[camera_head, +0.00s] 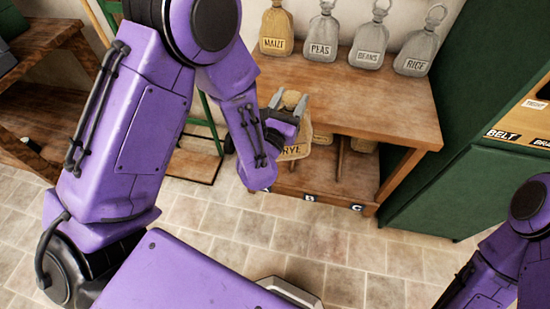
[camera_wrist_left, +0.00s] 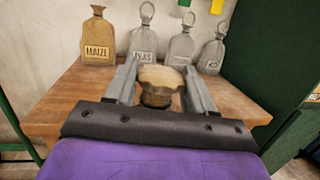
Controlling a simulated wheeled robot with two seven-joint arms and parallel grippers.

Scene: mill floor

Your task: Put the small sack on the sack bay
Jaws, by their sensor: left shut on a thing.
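My left gripper (camera_head: 288,101) is shut on the neck of a tan sack (camera_head: 296,151) labelled RYE. The sack hangs upright in front of the wooden table's front edge, and my gripper hides part of it. In the left wrist view, the sack's pale top (camera_wrist_left: 160,77) sits between the two grey fingers. Below the tabletop is a low wooden shelf (camera_head: 335,188) with label plates on its front edge; B (camera_head: 309,198) and C (camera_head: 357,208) are readable. I cannot tell for certain which surface is the sack bay. My right gripper is not in view.
On the table (camera_head: 350,100) stand a tan MAIZE sack (camera_head: 276,32) and grey ringed PEAS (camera_head: 321,35), BEANS (camera_head: 369,45) and RICE (camera_head: 416,52) sacks. Green cabinetry (camera_head: 445,120) stands close on the right. Tiled floor in front is clear.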

